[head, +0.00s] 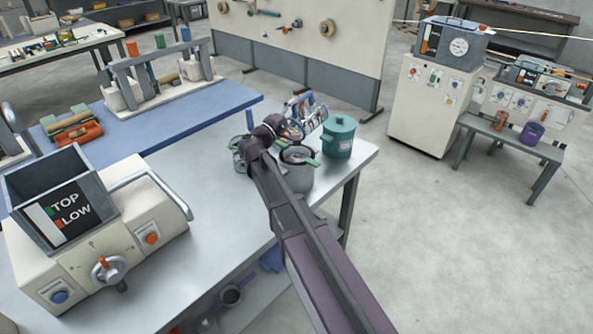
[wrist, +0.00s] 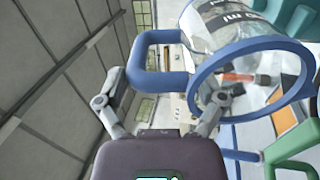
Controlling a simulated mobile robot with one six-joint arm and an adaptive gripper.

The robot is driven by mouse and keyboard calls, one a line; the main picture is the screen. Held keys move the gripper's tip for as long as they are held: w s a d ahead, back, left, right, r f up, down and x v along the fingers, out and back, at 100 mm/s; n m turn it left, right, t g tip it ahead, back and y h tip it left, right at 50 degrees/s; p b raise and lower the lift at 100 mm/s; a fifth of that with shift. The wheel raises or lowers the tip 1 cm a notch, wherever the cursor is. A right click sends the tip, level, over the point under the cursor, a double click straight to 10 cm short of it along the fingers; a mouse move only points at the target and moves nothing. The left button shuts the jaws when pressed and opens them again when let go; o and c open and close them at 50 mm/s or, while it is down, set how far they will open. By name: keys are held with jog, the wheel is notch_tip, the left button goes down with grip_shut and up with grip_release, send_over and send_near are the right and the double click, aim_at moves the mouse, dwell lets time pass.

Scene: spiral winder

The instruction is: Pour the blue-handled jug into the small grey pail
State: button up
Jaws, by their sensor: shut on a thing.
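The blue-handled jug is a clear vessel with a blue rim and dark print. It shows in the wrist view (wrist: 228,25) and, partly behind my arm, in the head view (head: 310,117). My gripper (wrist: 165,82) is shut on its blue handle. The jug looks tilted, its mouth facing down and right in the wrist view. The small grey pail (head: 297,181) stands near the table's far right corner, with green grips at its rim. My wrist partly covers it in the head view. The jug is behind and above the pail there. I cannot tell whether anything is flowing out.
A teal lidded canister (head: 338,140) stands close right of the pail. A clear vessel with green parts (head: 238,158) is just left of my wrist. A cream machine with a grey hopper (head: 95,240) fills the table's left side. The metal table (head: 215,215) between is clear.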

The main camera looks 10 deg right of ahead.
aim_at(310, 102)
jog(key=shift+w+d+r+g+y+p, duration=0.3)
jog(key=shift+w+d+r+y+p, duration=0.15)
jog(key=shift+p, duration=0.65)
jog(key=w+d+g+y+p, duration=0.1)
jog(key=p, duration=0.2)
jog(key=shift+d+y, duration=0.25)
jog(key=shift+d, duration=0.05)
jog(key=shift+w+d+g+y+p, duration=0.25)
jog(key=shift+d+g+y+p, duration=0.1)
jog(key=shift+p, duration=0.4)
jog(key=shift+d+f, duration=0.1)
jog(key=shift+f, duration=0.05)
